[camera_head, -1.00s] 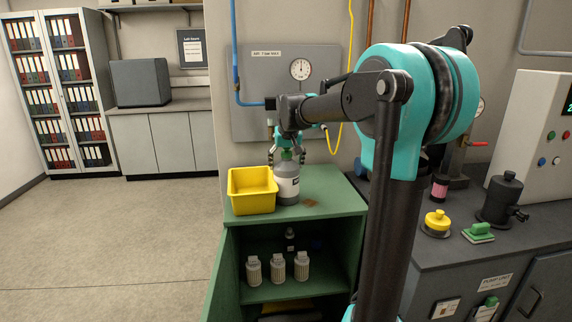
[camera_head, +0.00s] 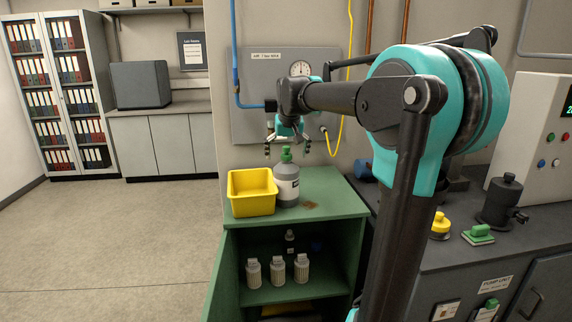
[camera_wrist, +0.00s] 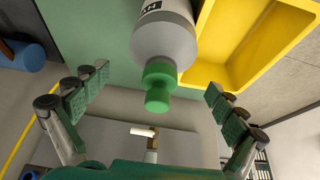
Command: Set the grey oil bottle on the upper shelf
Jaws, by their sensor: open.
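The grey oil bottle (camera_head: 286,190) with a green cap stands upright on the green cabinet's top (camera_head: 331,199), just right of the yellow bin. In the wrist view the bottle (camera_wrist: 165,42) points its green cap between the spread fingers. My gripper (camera_head: 287,149) is open and empty, just above the bottle, with one finger on each side of the cap and apart from it. The cabinet is open at the front. Inside, its upper shelf (camera_head: 290,292) carries several bottles, including white ribbed ones (camera_head: 277,270).
The yellow bin (camera_head: 251,210) stands close against the bottle's left side. A small brown patch (camera_head: 311,205) lies right of the bottle. The gauge panel (camera_head: 250,75) is on the wall behind. The dark counter (camera_head: 455,258) at right holds several fittings. Open floor lies left.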

